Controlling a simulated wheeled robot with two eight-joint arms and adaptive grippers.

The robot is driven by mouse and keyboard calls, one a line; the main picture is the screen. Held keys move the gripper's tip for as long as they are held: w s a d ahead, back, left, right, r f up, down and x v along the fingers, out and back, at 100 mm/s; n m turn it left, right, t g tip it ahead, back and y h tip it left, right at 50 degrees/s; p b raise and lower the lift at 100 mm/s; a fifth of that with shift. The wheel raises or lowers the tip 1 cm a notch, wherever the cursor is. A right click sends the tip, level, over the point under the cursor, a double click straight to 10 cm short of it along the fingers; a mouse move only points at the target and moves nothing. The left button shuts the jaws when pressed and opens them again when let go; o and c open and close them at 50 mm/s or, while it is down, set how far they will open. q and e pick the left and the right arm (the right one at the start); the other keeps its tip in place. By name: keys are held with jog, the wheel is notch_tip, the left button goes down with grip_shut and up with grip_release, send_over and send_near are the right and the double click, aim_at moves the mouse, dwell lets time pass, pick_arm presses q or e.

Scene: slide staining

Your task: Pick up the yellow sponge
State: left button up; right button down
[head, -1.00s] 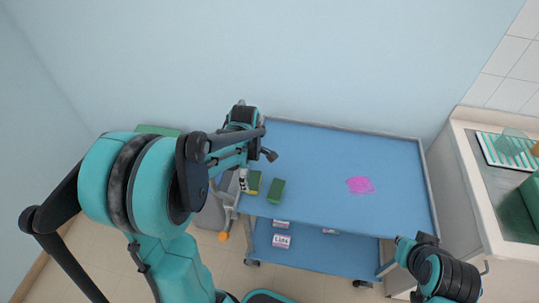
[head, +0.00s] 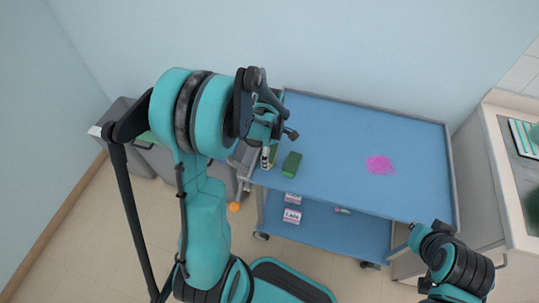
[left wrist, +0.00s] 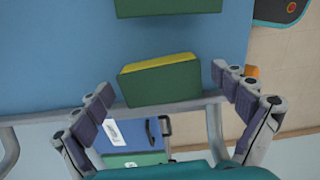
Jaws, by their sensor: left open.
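The yellow sponge (left wrist: 160,64) shows a yellow top and a dark green side in the left wrist view. It lies by the trolley's rail, ahead of and between my open, empty left fingers (left wrist: 170,98), with no clear contact. In the head view the sponge (head: 273,156) is a small yellow-green patch at the trolley's left edge, partly covered by my left gripper (head: 279,145). My right arm is at the lower right of the head view, but its fingers cannot be made out.
A green block (head: 291,164) lies just right of the sponge on the blue trolley top (head: 340,125), and also shows in the left wrist view (left wrist: 168,7). A pink patch (head: 380,165) lies farther right. Labelled boxes (head: 292,215) stand on the lower shelf. The trolley's middle is clear.

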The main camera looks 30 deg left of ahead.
aim_at(273, 153)
pick_arm(q)
jog(key=c, duration=0.9)
jog(key=shift+r, duration=0.1)
jog(key=shift+r+p, duration=0.35)
jog(key=shift+r, duration=0.2)
jog(key=r+p, duration=0.1)
jog(key=r, duration=0.1)
jog(key=d+r+p, duration=0.1)
jog(key=r, duration=0.1)
jog(key=shift+d, duration=0.15)
jog(key=d+r+p, duration=0.1)
jog(key=d+r, duration=0.2)
jog(key=d, duration=0.2)
jog(key=w+d+r+p, duration=0.1)
jog(key=d+r+p, duration=0.1)
jog(key=d, duration=0.3)
jog(key=shift+w+d+r, duration=0.15)
jog(key=shift+r, duration=0.25)
